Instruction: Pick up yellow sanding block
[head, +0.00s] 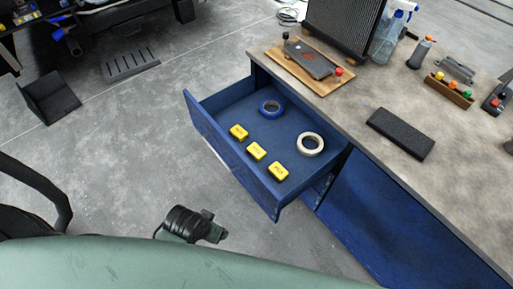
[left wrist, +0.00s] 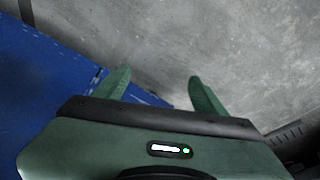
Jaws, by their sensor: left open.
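Three yellow sanding blocks lie in a slanted row in the open blue drawer (head: 205,112): a far-left one (head: 238,132), a middle one (head: 257,151) and a near-right one (head: 278,171). My left gripper (left wrist: 157,84) is open and empty in the left wrist view. Its two green fingers are over the grey floor, with a blue surface to their left. No block shows in that view. In the head view, a dark and green part, probably of my left arm, is in front of the drawer, below and left of the blocks. My right gripper is not in view.
A blue tape roll (head: 270,109) and a cream tape roll (head: 310,144) lie in the drawer behind the blocks. The workbench (head: 350,110) on the right holds a black pad (head: 400,134), a wooden board (head: 330,85) and bottles.

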